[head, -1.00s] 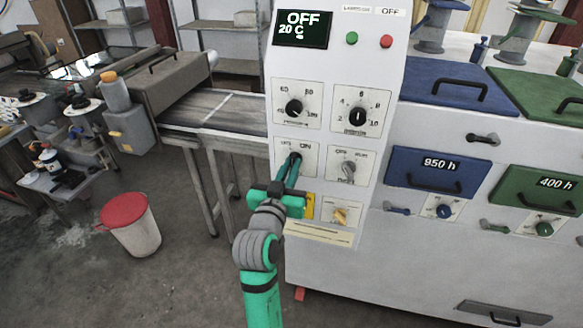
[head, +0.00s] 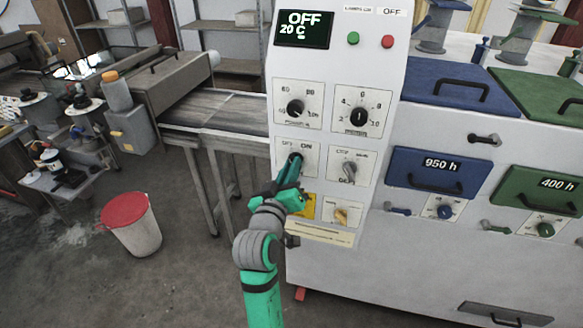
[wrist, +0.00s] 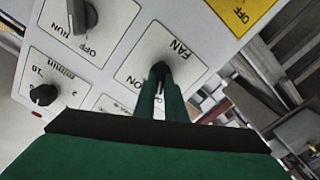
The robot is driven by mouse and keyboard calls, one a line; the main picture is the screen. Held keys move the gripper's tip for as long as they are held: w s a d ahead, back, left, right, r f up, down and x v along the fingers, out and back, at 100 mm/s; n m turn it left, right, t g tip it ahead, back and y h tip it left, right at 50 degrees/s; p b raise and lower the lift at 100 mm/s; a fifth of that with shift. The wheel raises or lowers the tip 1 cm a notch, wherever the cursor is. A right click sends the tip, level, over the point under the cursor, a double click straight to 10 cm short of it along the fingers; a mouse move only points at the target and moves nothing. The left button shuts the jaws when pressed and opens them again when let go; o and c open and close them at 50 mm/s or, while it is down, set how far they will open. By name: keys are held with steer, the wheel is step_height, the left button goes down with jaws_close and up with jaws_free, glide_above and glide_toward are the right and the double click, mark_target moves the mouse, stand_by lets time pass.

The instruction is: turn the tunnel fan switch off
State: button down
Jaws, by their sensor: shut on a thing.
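The fan switch (head: 296,157) is a small dark knob on a white plate with OFF at left and ON at right, on the front of the light control panel (head: 330,220). In the wrist view the knob (wrist: 160,67) sits on a plate marked FAN. My green gripper (head: 291,171) is at the switch, its two fingers (wrist: 162,88) shut on the knob from the front. The gripper body is rolled at a slant to the panel. The fingertips cover most of the knob, so I cannot read where it points.
Two black dials (head: 295,107) (head: 358,117) sit above. The display (head: 303,29) reads OFF, 20 C. A red-lidded bin (head: 132,225) stands on the floor at left.

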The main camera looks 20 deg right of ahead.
steer(key=c, duration=1.8)
jaws_free()
steer(key=v, duration=1.1)
steer(key=shift+w, duration=0.1)
steer(key=s+a+f+n+y, duration=0.1)
steer(key=s+a+f+y, duration=0.2)
steer(key=f, duration=0.4)
steer(key=s+a+f+n+t+y, duration=0.1)
steer(key=s+a+f+n+y, duration=0.15)
steer(key=s+f, duration=0.35)
steer(key=s+a+f+y, duration=0.2)
steer(key=s+a+f, duration=0.15)
steer(key=f, duration=0.45)
steer(key=s+a+f+m, duration=0.1)
steer(key=s, duration=0.7)
steer(key=s+a+f+m+y, duration=0.1)
steer(key=s+a, duration=0.1)
steer(key=s, duration=0.5)
steer(key=s+a+f+m+y, duration=0.1)
steer(key=s+f, duration=0.1)
steer(key=s, duration=0.6)
steer(key=shift+s+a+g+y, duration=0.15)
steer(key=shift+s+g+y, duration=0.1)
steer(key=shift+s+g, duration=0.1)
